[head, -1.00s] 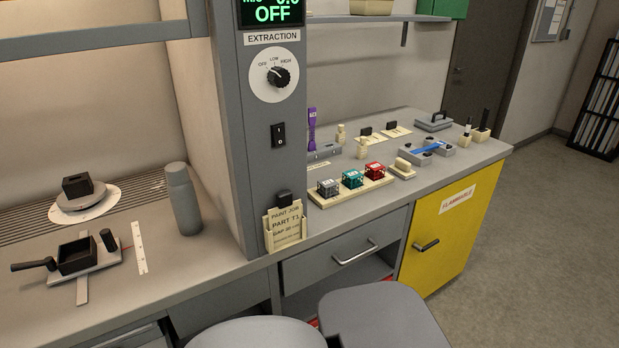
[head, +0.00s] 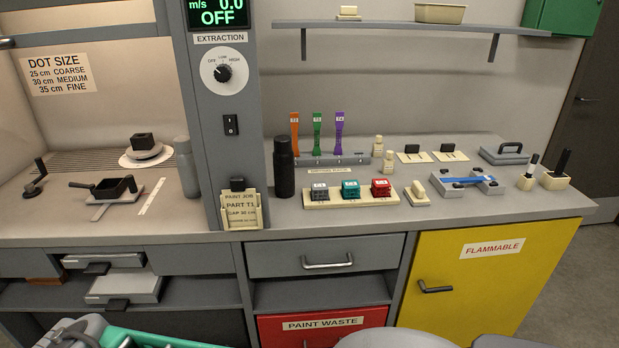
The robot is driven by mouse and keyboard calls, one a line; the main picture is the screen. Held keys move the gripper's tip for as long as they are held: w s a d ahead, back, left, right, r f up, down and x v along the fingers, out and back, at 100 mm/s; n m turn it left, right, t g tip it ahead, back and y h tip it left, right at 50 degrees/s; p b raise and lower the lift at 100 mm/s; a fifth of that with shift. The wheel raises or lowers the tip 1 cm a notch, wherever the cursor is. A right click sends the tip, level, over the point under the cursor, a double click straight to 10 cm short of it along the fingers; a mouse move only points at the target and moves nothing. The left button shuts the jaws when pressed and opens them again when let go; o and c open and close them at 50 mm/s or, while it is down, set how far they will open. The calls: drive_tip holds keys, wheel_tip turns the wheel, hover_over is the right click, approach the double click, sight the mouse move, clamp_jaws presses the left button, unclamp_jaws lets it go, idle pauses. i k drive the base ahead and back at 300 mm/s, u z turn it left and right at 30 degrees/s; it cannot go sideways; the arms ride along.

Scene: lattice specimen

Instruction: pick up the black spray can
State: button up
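The black spray can (head: 284,168) stands upright on the bench top in the head view. It is just right of the grey pillar and left of the board with small lattice cubes. It is matt black with a dark cap, and nothing hides it. My gripper is not recognisable in this view, so its place relative to the can does not show. Rounded grey parts of my own body (head: 395,340) show at the bottom edge, well below the can.
A grey can (head: 187,167) stands left of the pillar (head: 228,130). The cube board (head: 350,199) is close to the right of the black can. Upright coloured specimens (head: 317,134) stand behind it in a rack (head: 335,159). A shelf (head: 410,27) hangs above. A teal object (head: 150,339) is low left.

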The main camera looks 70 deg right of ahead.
sight(284, 164)
drive_tip(key=z, duration=2.25)
drive_tip(key=i, duration=0.5)
drive_tip(key=u, duration=2.85)
drive_tip(key=k, duration=1.65)
drive_tip(key=z, duration=0.2)
drive_tip(key=i, duration=0.2)
